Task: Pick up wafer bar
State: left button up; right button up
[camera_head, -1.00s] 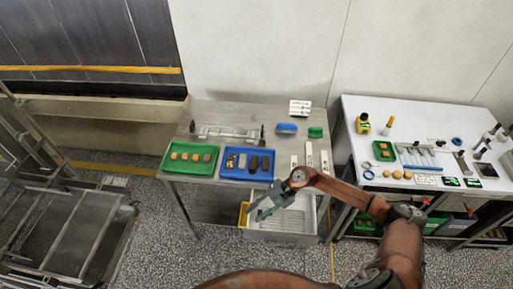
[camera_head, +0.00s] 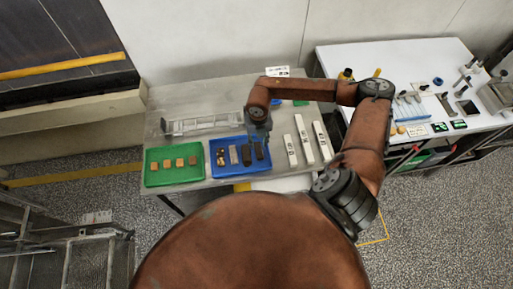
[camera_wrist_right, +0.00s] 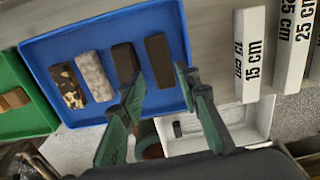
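A blue tray (camera_head: 228,172) on the grey table holds a row of bars; it fills the upper middle of the right wrist view (camera_wrist_right: 110,112). There I see a speckled bar (camera_wrist_right: 67,85), a pale grey bar (camera_wrist_right: 94,76), a dark brown bar (camera_wrist_right: 126,63) and another dark brown bar (camera_wrist_right: 158,60). I cannot tell which is the wafer bar. My right gripper (camera_wrist_right: 163,76) is open and empty, its green fingertips apart near the lower ends of the two dark bars. In the head view it hangs over the tray's right end (camera_head: 258,128). My left gripper is not in view.
A green tray (camera_head: 150,180) with several small tan pieces stands left of the blue tray. White length blocks (camera_head: 303,139) marked in cm lie to its right. A metal rack (camera_head: 203,122) lies behind. A white bin (camera_wrist_right: 240,133) sits below the table edge.

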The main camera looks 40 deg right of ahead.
aim_at(259, 149)
jog(key=shift+w+d+f+p, duration=0.1)
jog(key=shift+f+p, duration=0.1)
jog(key=shift+f, duration=0.4)
jog(key=shift+w+d+f+p, duration=0.1)
jog(key=shift+f+p, duration=0.1)
jog(key=shift+f, duration=0.35)
notch_tip(259, 149, down, 3)
jog(key=shift+s+f+p, duration=0.1)
jog(key=shift+p, duration=0.2)
jog(key=shift+f, duration=0.15)
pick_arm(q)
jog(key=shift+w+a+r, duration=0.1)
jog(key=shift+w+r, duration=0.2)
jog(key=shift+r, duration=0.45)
pick_arm(e)
jog(key=c, duration=0.6)
